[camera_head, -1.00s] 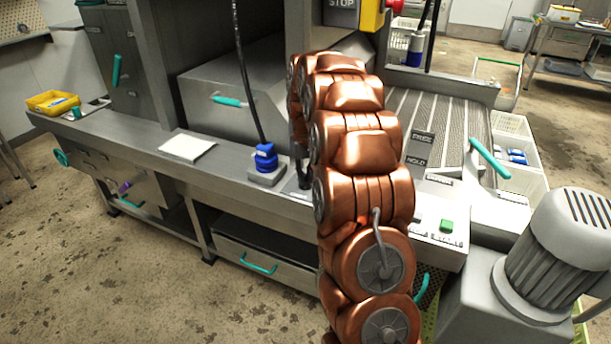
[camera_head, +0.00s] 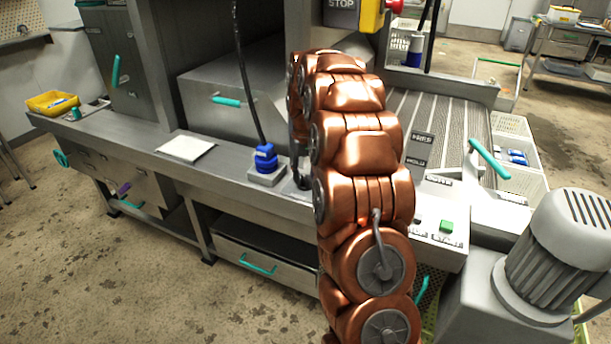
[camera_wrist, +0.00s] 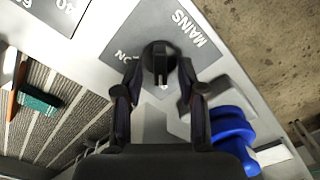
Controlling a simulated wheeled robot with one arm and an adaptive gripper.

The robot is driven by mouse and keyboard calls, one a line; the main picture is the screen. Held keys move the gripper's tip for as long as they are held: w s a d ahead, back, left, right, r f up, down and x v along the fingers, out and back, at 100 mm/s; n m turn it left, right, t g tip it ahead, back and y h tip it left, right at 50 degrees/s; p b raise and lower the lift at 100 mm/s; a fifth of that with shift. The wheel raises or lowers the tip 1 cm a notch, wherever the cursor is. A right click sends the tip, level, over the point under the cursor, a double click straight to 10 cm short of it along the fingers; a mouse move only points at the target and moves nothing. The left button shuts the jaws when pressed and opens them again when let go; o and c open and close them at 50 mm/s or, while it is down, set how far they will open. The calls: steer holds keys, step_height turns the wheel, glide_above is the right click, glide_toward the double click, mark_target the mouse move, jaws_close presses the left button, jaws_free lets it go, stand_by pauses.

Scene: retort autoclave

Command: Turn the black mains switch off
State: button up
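The black mains switch (camera_wrist: 160,57) is a round knob with a pale pointer mark, on a grey plate (camera_wrist: 124,42) lettered MAINS and ON in the wrist view. My gripper (camera_wrist: 159,75) is open, with one dark finger on each side of the knob. A narrow gap seems to show between the fingertips and the knob; contact is not clear. In the head view my copper arm hides the switch and most of the gripper.
A blue plug (camera_head: 265,157) with a black cable stands beside the switch area, and it shows close to the right finger in the wrist view (camera_wrist: 230,127). A white pad (camera_head: 186,148) lies on the ledge. A green button (camera_head: 446,226) is right of my arm.

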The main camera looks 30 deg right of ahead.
mark_target(305, 178)
step_height(305, 178, up, 11)
steer(key=shift+r, duration=0.15)
stand_by(0.4)
stand_by(0.4)
